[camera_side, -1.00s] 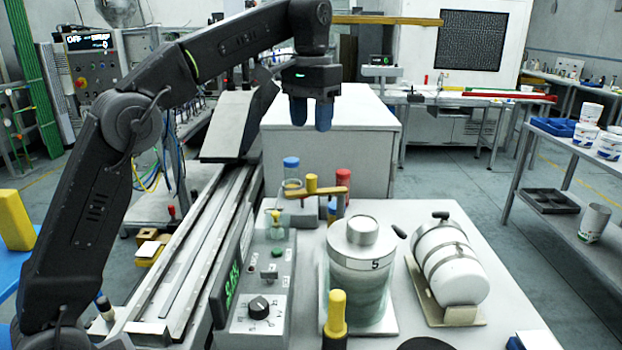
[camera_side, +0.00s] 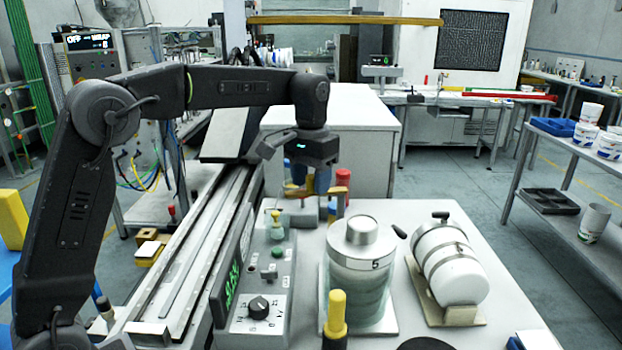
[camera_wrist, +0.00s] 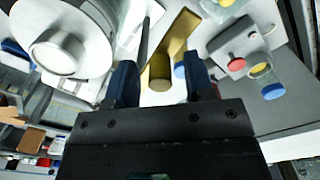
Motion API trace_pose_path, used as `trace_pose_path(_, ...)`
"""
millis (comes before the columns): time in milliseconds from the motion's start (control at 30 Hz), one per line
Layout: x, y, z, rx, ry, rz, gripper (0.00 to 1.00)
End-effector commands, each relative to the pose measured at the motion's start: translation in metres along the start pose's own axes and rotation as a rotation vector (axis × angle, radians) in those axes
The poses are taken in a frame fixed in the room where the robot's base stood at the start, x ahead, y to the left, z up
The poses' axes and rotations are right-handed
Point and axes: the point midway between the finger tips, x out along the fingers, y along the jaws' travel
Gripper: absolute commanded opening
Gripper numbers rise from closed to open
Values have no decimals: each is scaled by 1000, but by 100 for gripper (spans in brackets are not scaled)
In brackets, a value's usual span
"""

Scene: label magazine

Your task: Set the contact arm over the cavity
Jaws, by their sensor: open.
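The brass-coloured contact arm (camera_side: 337,189) is a short bar above the bench, partly hidden behind my fingers in the side view. In the wrist view the contact arm (camera_wrist: 181,36) ends in a round brass post or knob (camera_wrist: 159,72) between my fingers. My gripper (camera_side: 310,182) is open, pointing down at the contact arm, with blue fingers. In the wrist view my gripper (camera_wrist: 161,84) has a finger on either side of the knob, with gaps visible. I cannot make out a cavity opening for certain.
A control box with a dial (camera_side: 262,308) is in front on the left.

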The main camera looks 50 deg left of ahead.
Motion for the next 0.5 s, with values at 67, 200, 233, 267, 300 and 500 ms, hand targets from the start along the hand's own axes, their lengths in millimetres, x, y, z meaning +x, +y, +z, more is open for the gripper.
trace_pose_path(67, 0, 0, 0, 0, 0, 0, 48)
trace_pose_path(200, 0, 0, 0, 0, -1, 0, 48)
trace_pose_path(233, 0, 0, 0, 0, -1, 0, 45)
trace_pose_path(267, 0, 0, 0, 0, -1, 0, 42)
trace_pose_path(300, 0, 0, 0, 0, -1, 0, 38)
trace_pose_path(500, 0, 0, 0, 0, -1, 0, 19)
